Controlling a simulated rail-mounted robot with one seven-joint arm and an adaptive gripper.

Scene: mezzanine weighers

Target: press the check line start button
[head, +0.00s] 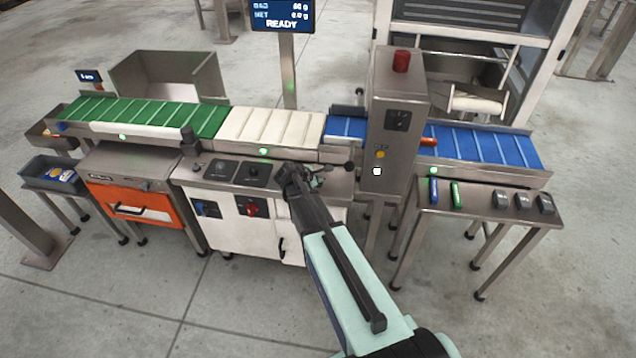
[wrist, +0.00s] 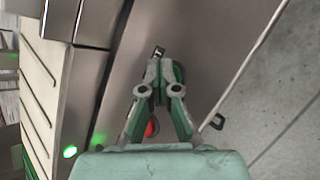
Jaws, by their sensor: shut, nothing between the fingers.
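No button in view carries a label I can read, so I cannot tell which is the check line start button. Two dark control panels, one at left (head: 221,170) and one at right (head: 254,173), lie on the steel top of the white cabinet (head: 228,233). The steel tower (head: 397,130) has a yellow button (head: 380,154) and a white square button (head: 376,171) on its face. My gripper (head: 293,171) is over the cabinet's right end, right of the panels. In the wrist view its fingers (wrist: 158,66) are together and empty, with a small dark fitting (wrist: 159,51) just beyond the tips.
Green (head: 165,114), white (head: 272,127) and blue (head: 480,148) conveyor belts run behind the cabinet. A red switch (head: 252,209) is on its front. A side table (head: 480,203) at right holds several small items. A display (head: 283,15) reads READY. Bare floor lies in front.

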